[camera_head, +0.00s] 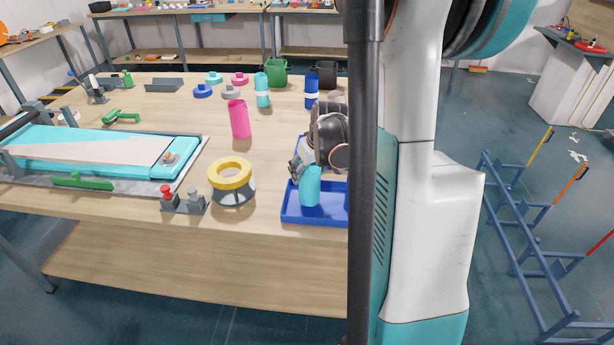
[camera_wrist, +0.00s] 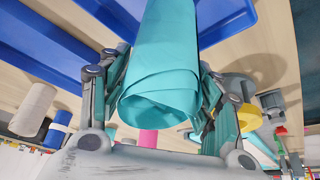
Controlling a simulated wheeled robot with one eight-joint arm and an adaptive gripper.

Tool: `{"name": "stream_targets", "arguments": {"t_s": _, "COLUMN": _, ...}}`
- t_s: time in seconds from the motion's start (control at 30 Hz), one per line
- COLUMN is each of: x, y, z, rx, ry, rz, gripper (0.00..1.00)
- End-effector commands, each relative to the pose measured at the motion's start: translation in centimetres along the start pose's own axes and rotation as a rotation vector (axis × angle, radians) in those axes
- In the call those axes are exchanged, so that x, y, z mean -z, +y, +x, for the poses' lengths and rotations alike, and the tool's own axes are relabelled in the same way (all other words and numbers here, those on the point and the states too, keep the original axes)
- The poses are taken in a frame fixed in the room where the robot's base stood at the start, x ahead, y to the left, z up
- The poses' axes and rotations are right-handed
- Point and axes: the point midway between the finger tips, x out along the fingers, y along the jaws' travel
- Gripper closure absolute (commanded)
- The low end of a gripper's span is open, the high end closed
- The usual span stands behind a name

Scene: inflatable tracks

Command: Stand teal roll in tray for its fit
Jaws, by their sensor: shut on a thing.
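The teal roll (camera_head: 310,188) is upright or nearly so, inside the outline of the blue tray (camera_head: 289,217) at the table's front edge. My gripper (camera_head: 307,168) is shut on its upper part from above. I cannot tell whether the roll's lower end touches the tray floor. In the wrist view the teal roll (camera_wrist: 165,65) fills the middle, its rolled end close to the camera, with the fingers of my gripper (camera_wrist: 162,85) on both sides. Blue walls of the tray (camera_wrist: 40,45) show around its far end. My arm column hides the tray's right part.
A yellow-topped ring stand (camera_head: 232,190) stands left of the tray, with a small grey holder (camera_head: 183,203) beside it. A pink roll (camera_head: 239,118), a banded teal roll (camera_head: 262,92) and a blue roll (camera_head: 312,92) stand behind. A teal conveyor-like track (camera_head: 90,148) lies at left.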

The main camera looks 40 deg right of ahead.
Motion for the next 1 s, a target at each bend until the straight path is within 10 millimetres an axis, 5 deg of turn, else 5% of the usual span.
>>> {"name": "stream_targets", "arguments": {"t_s": 0.1, "x": -0.59, "y": 0.01, "z": 1.39, "rx": 0.0, "ry": 0.0, "rz": 0.0, "gripper": 0.77}}
{"name": "stream_targets", "arguments": {"t_s": 0.47, "x": -0.73, "y": 0.0, "z": 1.64, "rx": 0.0, "ry": 0.0, "rz": 0.0, "gripper": 0.77}}
{"name": "stream_targets", "arguments": {"t_s": 0.5, "x": -0.74, "y": 0.0, "z": 1.64, "rx": 0.0, "ry": 0.0, "rz": 0.0, "gripper": 0.37}}
{"name": "stream_targets", "arguments": {"t_s": 0.57, "x": -0.71, "y": 0.0, "z": 1.58, "rx": 0.0, "ry": 0.0, "rz": 0.0, "gripper": 0.24}}
{"name": "stream_targets", "arguments": {"t_s": 1.0, "x": -0.6, "y": 0.0, "z": 1.33, "rx": 0.0, "ry": 0.0, "rz": 0.0, "gripper": 0.2}}
